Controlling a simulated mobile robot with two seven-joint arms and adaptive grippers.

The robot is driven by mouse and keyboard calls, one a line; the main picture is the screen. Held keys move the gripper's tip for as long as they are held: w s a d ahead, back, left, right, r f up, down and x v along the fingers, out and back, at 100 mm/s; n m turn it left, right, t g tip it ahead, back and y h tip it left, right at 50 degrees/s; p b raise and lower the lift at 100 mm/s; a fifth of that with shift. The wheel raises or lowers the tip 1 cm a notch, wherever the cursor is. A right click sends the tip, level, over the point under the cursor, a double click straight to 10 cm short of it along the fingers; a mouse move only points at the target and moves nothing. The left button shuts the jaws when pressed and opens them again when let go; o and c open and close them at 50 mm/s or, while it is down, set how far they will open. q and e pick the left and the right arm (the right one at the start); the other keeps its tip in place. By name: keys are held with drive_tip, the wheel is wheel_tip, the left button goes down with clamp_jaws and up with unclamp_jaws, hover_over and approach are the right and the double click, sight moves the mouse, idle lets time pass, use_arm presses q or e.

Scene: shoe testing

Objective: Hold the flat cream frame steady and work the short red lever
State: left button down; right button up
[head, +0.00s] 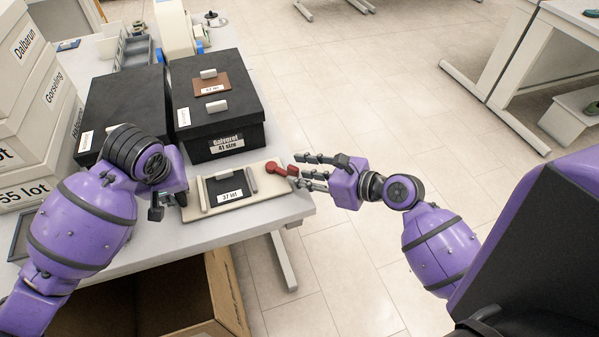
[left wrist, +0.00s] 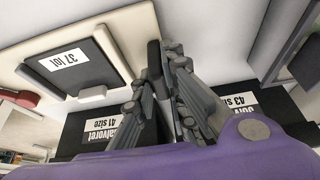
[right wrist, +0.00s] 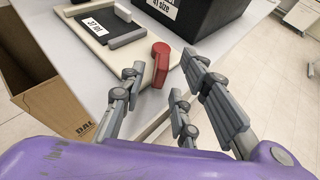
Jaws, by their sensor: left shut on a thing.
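The flat cream frame (head: 262,200) lies on the grey table near its front right corner, with a dark "37 lot" plate (head: 228,190) in its middle. The short red lever (head: 277,168) sits at its right end; it also shows in the right wrist view (right wrist: 161,62). My left gripper (head: 170,203) is at the frame's left end, shut on its edge; the fingers partly hide the grip in the left wrist view (left wrist: 165,58). My right gripper (head: 304,171) is open and empty just right of the lever, its fingers spread towards it.
Black shoe boxes (head: 218,134) stand right behind the frame. Pale boxes (head: 32,110) are stacked at the left. An open cardboard box (head: 190,305) is below the table's front edge. Floor (head: 370,120) to the right is clear.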

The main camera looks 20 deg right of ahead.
drive_tip(key=shift+w+a+f, duration=0.2)
drive_tip(key=shift+w+a, duration=0.2)
drive_tip(key=shift+w, duration=0.05)
clamp_jaws()
